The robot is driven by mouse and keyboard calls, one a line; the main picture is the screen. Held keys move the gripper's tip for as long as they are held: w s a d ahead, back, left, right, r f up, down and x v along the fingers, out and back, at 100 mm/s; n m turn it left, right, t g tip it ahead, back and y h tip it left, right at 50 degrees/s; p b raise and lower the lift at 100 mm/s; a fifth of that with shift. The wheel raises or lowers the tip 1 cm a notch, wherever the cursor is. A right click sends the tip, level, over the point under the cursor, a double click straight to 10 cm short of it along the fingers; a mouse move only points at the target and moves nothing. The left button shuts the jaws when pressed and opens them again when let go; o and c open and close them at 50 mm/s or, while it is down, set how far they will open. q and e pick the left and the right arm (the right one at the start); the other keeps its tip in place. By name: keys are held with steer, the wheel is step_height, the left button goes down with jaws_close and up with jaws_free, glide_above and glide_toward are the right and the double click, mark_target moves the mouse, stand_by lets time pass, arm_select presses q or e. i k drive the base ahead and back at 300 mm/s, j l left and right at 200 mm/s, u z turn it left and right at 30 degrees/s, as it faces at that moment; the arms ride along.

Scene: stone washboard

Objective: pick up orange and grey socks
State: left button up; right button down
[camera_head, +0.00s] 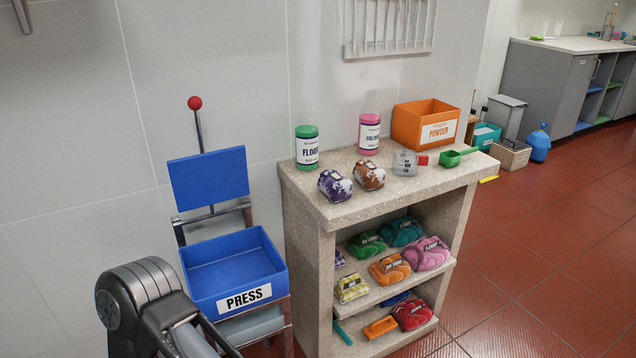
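An orange folded bundle (389,269) with a dark label lies on the middle shelf of the stone unit (311,245). It may be the orange socks; the label is too small to read. I cannot make out any grey socks. Part of my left arm shows at the bottom left, in front of the blue press bin (228,272), but its gripper is out of view. My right gripper is not in view.
Green (367,243), teal (401,231), pink (428,253) and yellow checked (351,287) bundles crowd the orange one. Bottles, an orange powder box (424,123), a cup and a green scoop stand on top.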

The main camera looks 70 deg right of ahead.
mark_target(372, 178)
steer(key=z, duration=2.7)
steer(key=i+l, duration=0.2)
steer(key=l, duration=0.2)
steer(key=i+l, duration=0.15)
steer(key=l, duration=0.2)
steer(key=i+l, duration=0.2)
steer(key=l, duration=0.2)
steer(key=i+l, duration=0.15)
steer(key=l, duration=0.2)
steer(key=i+l, duration=0.2)
steer(key=l, duration=0.2)
